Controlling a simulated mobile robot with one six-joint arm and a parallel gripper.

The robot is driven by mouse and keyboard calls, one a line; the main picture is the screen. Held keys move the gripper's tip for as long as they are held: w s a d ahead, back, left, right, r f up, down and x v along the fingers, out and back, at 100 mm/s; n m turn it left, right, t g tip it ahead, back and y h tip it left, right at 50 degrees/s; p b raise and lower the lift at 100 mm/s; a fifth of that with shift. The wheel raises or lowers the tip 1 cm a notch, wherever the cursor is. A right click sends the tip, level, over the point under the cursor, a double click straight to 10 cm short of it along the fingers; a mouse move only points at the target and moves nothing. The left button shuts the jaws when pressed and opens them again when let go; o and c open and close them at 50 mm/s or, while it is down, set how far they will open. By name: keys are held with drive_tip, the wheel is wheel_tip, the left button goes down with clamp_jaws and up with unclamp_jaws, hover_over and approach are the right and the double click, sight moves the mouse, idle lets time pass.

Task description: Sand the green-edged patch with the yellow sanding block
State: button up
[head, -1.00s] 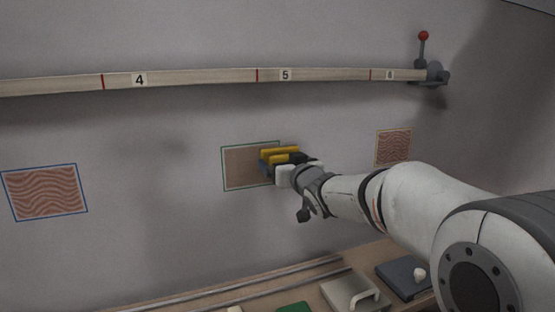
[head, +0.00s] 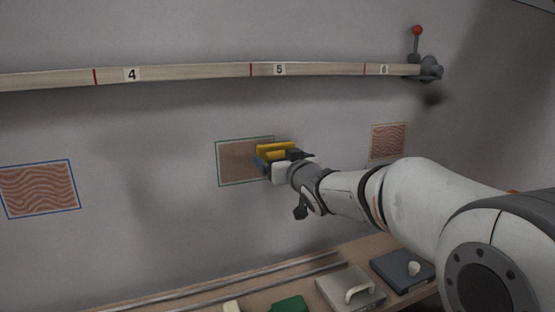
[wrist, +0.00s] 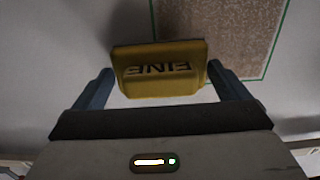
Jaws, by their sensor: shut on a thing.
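The green-edged patch (head: 233,162) is on the wall near the middle of the head view. Its surface looks plain brown, without the wavy lines of the other patches. My gripper (head: 266,163) is at its right side, shut on the yellow sanding block (head: 276,150). In the wrist view the block (wrist: 160,86), marked FINE upside down, sits between the two fingers of my gripper (wrist: 160,88). The patch (wrist: 215,32) shows behind and to the right of it, speckled brown. I cannot tell whether the block touches the wall. The patch's right part is hidden in the head view.
A blue-edged wavy patch (head: 38,189) is at left, an orange-edged one (head: 388,142) at right. A numbered wooden batten (head: 200,73) runs above to a red-knobbed clamp (head: 424,62). Below, a bench holds a grey handled block (head: 350,288), a dark one (head: 402,269) and a green one (head: 290,304).

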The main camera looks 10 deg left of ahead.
drive_tip(key=shift+s, duration=0.1)
drive_tip(key=shift+v, duration=2.45)
drive_tip(key=shift+v, duration=2.5)
drive_tip(key=p+v, duration=0.1)
drive_tip(key=v, duration=0.3)
